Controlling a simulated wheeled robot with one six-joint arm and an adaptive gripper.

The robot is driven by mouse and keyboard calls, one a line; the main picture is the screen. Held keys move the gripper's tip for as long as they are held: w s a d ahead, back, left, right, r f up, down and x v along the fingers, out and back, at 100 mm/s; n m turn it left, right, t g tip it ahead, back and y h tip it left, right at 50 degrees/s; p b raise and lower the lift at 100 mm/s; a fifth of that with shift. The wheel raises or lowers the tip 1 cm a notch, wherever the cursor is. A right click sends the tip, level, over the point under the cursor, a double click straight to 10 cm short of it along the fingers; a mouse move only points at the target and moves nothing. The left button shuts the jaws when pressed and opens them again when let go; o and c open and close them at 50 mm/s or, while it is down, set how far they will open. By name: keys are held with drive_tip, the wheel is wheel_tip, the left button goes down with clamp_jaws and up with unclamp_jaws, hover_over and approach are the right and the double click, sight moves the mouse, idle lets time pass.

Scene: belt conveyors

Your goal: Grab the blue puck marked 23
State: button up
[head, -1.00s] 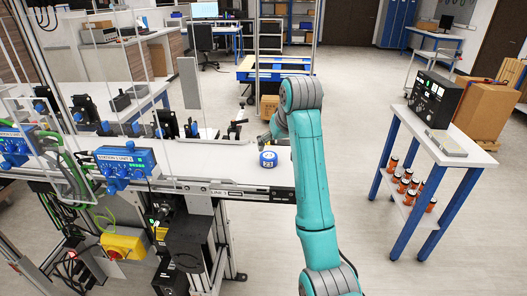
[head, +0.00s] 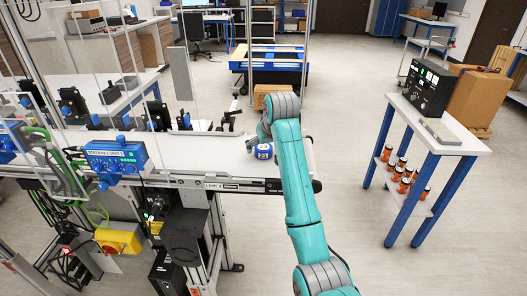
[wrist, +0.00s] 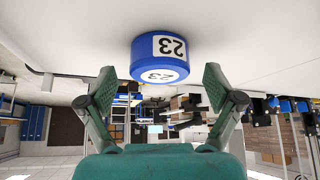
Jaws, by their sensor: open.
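The blue puck marked 23 (head: 263,151) sits on the white belt near its right end, partly hidden by my arm in the head view. In the wrist view the puck (wrist: 158,57) shows upside down, with a white 23 label on its side and another on its end face. My gripper (wrist: 167,82) is open, with one finger at each side of the puck's lower part in the picture. I cannot tell how far the fingers reach around it, and neither finger clearly touches it. In the head view my gripper is mostly hidden behind my arm.
The conveyor belt (head: 200,158) ends just right of the puck. A blue station unit (head: 115,158) stands on its near left side. Open floor lies between.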

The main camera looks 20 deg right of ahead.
drive_tip(key=shift+w+f, duration=0.3)
drive_tip(key=shift+f, duration=0.2)
drive_tip(key=c, duration=1.3)
drive_tip(key=shift+o, duration=0.2)
